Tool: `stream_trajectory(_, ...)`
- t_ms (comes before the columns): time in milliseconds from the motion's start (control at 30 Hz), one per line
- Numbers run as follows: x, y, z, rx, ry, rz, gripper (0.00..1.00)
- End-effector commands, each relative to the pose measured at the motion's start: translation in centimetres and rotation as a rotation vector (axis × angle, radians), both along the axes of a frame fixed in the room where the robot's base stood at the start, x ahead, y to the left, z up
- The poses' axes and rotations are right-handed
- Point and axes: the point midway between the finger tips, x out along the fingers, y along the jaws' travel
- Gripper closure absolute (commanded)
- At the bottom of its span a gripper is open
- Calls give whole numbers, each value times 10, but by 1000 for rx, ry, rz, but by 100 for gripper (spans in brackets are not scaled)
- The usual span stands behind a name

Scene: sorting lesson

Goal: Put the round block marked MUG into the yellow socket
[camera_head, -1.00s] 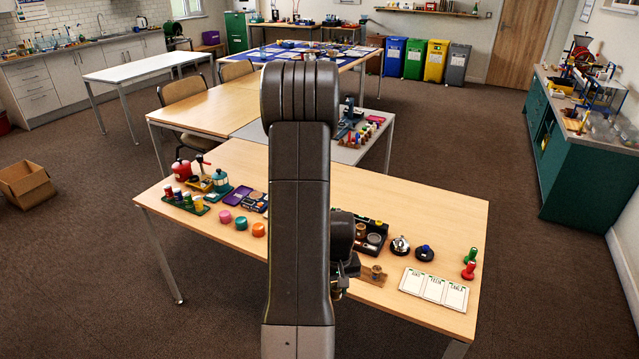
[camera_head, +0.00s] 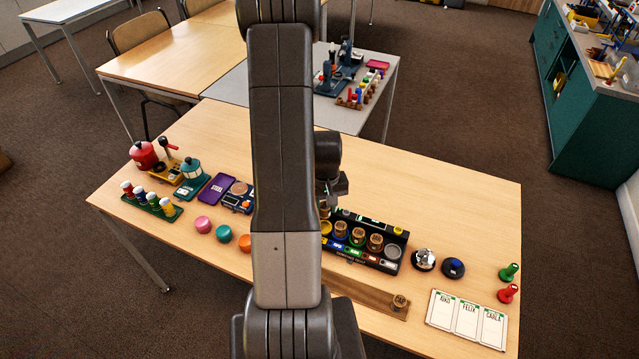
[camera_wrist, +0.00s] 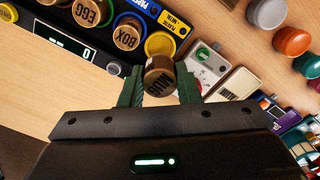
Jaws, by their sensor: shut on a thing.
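My gripper (camera_wrist: 160,92) is shut on the round wooden block marked MUG (camera_wrist: 160,80), its dark green fingers on either side of it. The block is tilted in the wrist view, its lettered end facing the camera. The yellow socket (camera_wrist: 154,44) is a yellow ring in the black rack, just beyond the block, which partly covers it in this view. In the head view the yellow socket (camera_head: 326,229) shows at the rack's left, beside my arm. My gripper (camera_head: 326,201) is above that end of the rack. Whether block and socket touch is unclear.
In the black rack (camera_head: 350,257), wooden blocks sit in the blue, green and red rings; a grey socket (camera_head: 393,252) is at the right. Coloured knobs (camera_head: 223,234) stand left.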

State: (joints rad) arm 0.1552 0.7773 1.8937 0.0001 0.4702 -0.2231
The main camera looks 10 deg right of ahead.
Motion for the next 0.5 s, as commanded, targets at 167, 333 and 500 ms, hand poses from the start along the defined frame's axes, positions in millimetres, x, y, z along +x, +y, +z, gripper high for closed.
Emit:
stream_trajectory(167,0,0,-5,0,1,0,92)
stream_trajectory(333,0,0,-17,0,2,0,92)
stream_trajectory(500,0,0,-35,0,1,0,92)
